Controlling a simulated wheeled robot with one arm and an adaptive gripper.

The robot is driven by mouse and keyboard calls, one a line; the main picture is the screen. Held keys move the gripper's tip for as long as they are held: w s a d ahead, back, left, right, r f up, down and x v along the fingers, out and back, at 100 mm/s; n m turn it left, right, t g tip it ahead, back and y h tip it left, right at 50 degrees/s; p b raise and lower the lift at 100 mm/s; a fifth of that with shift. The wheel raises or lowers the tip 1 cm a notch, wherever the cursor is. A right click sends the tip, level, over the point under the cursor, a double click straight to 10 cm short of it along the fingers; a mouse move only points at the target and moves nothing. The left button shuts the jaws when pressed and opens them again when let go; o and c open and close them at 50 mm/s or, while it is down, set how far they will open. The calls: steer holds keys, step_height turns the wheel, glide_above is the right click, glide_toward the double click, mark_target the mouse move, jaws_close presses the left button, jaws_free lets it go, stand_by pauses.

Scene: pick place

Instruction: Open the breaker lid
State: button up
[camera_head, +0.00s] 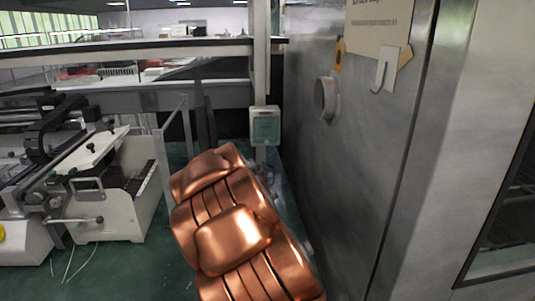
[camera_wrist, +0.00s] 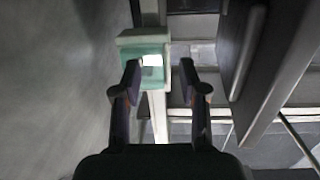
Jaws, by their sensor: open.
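The breaker (camera_head: 265,127) is a small pale box with a green-tinted front, fixed to a grey upright post. Its lid looks closed in the head view. In the wrist view the breaker (camera_wrist: 132,54) shows its teal lid with a bright patch on it, just beyond the fingertips and slightly left of centre. My gripper (camera_wrist: 160,77) is open and empty, its two dark fingers apart and pointing toward the breaker. I see no clear contact between fingers and lid. In the head view my copper arm hides the gripper.
A large metal cabinet wall (camera_head: 345,150) with a round fitting and a hook stands close on the right. White machinery (camera_head: 110,205) stands on the left. A horizontal beam (camera_head: 150,98) meets the post. Green floor shows between the machinery and my arm.

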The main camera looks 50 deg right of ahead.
steer(key=t+h+b, duration=0.2)
glide_toward(267, 143)
step_height(267, 143, down, 2)
steer(key=w, duration=0.1)
steer(key=shift+s+d+f+n+t+h+b, duration=0.15)
steer(key=shift+d+n+t+b, duration=0.2)
steer(key=shift+t, duration=0.4)
steer(key=shift+s+d+r+n+t+h+b, duration=0.15)
steer(key=shift+d+n+t+b, duration=0.15)
steer(key=shift+t, duration=0.45)
steer(key=shift+x, duration=3.9)
jaws_close()
